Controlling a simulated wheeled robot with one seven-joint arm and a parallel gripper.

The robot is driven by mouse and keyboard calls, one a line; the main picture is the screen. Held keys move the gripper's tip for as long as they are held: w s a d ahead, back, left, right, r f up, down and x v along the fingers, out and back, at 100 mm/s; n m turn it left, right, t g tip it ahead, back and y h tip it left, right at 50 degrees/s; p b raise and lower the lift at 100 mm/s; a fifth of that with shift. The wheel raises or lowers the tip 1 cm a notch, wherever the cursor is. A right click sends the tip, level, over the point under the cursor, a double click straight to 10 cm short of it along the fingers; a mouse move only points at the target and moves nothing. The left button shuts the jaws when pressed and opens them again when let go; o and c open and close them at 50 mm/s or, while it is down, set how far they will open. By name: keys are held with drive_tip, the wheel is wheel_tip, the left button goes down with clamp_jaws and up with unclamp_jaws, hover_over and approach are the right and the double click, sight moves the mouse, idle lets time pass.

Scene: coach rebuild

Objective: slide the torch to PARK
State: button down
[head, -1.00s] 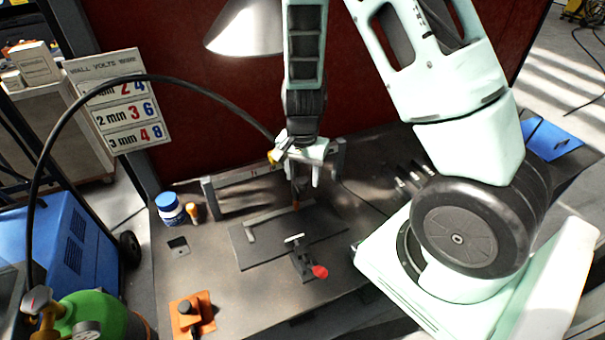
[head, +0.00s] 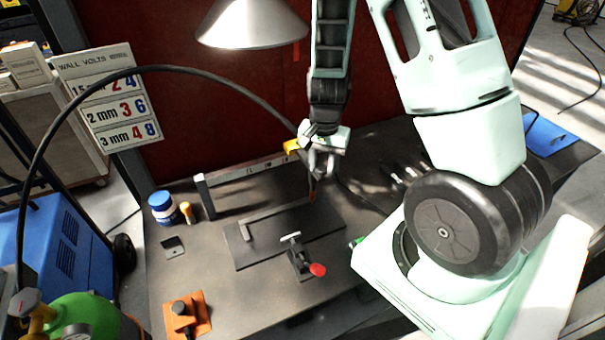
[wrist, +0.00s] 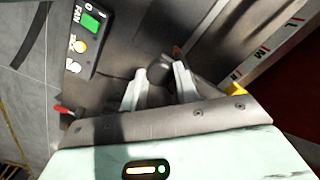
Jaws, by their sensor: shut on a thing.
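The torch shows its yellow part (head: 291,146) and a copper-coloured nozzle (head: 312,196), pointing down over the right part of the dark plate. A black hose arcs from it to the left. My gripper (head: 321,168) is shut on the torch, near the right end of the marked rail (head: 230,174). In the wrist view my fingers (wrist: 159,86) close around the dark round torch body (wrist: 159,71). The rail also shows there (wrist: 258,55), with red and dark marks. I cannot read PARK on it.
A red-handled clamp (head: 301,262) stands at the front of the dark plate (head: 250,255). A lamp shade (head: 250,25) hangs above.

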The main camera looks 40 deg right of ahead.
drive_tip(key=s+d+b, duration=0.1)
drive_tip(key=d, duration=0.5)
drive_tip(key=shift+s+d, duration=0.4)
drive_tip(key=c, duration=1.1)
unclamp_jaws()
drive_tip(key=shift+d, duration=0.15)
drive_tip(key=shift+o, duration=0.2)
drive_tip(key=shift+r, duration=0.15)
wheel_tip(320, 180, up, 17)
drive_tip(key=b, duration=0.1)
drive_tip(key=shift+r+b, duration=0.15)
drive_tip(key=shift+b, duration=0.25)
